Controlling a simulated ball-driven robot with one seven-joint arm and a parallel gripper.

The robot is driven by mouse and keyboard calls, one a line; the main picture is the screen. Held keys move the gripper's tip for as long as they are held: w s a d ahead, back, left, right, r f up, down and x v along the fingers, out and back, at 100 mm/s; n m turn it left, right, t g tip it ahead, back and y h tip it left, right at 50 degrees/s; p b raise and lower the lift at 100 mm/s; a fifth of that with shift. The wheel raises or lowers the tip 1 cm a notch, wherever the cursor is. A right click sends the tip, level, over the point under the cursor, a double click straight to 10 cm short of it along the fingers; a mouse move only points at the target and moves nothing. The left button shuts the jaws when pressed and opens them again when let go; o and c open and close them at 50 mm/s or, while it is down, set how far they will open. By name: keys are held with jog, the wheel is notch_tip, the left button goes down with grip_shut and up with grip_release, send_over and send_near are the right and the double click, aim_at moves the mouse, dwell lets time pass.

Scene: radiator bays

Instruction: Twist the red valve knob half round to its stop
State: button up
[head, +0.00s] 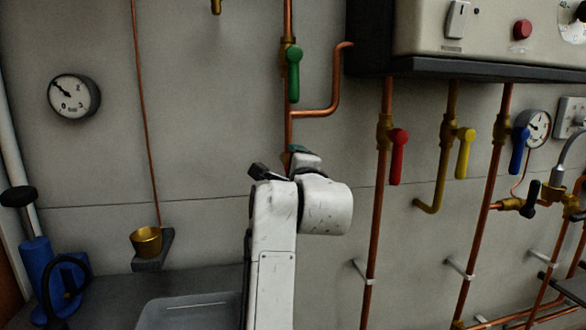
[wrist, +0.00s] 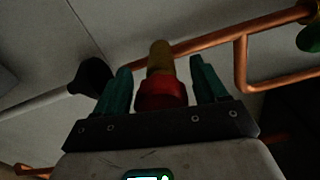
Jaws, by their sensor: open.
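The red valve knob (wrist: 162,95) shows in the wrist view with a brass part (wrist: 160,57) behind it, in line with a copper pipe. My gripper (wrist: 160,66) is open, with one teal finger on each side of the knob. Dark gaps show between the fingers and the knob, so neither finger appears to touch it. In the head view my gripper (head: 297,150) is mostly hidden behind my white wrist, in front of the copper pipe. The knob is hidden there.
A green lever (head: 293,74) sits above on the same pipe, with a copper branch (head: 328,108) to its right. A red lever (head: 397,157) and a yellow lever (head: 464,154) are on pipes farther right. A boiler box (head: 480,66) overhangs upper right. A grey tray (head: 190,310) lies below.

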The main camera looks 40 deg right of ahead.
jog(key=v, duration=1.1)
jog(key=shift+b, duration=0.3)
jog(key=shift+w, duration=0.15)
